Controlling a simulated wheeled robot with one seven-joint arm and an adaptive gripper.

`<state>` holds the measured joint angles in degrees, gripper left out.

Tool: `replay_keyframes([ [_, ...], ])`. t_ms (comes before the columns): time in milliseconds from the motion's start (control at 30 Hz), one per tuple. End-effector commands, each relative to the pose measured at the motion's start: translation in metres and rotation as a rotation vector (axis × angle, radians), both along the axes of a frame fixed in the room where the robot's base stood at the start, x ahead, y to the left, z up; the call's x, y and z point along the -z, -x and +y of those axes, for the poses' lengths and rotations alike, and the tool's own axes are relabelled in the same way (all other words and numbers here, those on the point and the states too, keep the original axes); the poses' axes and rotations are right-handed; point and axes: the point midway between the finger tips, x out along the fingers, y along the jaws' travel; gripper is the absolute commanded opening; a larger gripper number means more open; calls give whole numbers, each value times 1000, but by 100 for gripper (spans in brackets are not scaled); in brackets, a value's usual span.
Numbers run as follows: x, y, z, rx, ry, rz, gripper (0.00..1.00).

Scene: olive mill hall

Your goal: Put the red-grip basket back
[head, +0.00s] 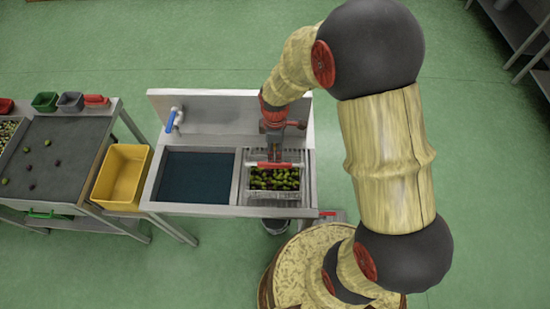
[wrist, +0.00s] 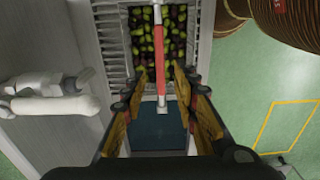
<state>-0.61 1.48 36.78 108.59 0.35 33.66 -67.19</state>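The wire basket (head: 250,193) holds green and dark olives and sits at the right compartment of the sink unit. Its red grip (head: 287,164) spans across its top. In the wrist view the red grip (wrist: 159,60) runs lengthwise between my fingers, with olives below. My gripper (head: 272,150) is above the basket. In the wrist view my gripper's fingertips (wrist: 162,70) stand apart with a gap on both sides of the grip. Whether they are level with the grip or above it is hard to tell. The left basin (head: 197,178) holds dark blue water.
A yellow crate (head: 122,178) and a sorting table (head: 50,152) with small coloured bins are to the left. A bucket (head: 275,226) is below the sink.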

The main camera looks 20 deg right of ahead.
Motion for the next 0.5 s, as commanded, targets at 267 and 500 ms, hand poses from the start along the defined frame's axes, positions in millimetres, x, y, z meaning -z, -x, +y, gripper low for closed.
replay_keyframes([
  [267, -30, 0, 0, 7, 0, -4, 30],
  [500, -108, 9, -1, 210, -10, -103, 30],
])
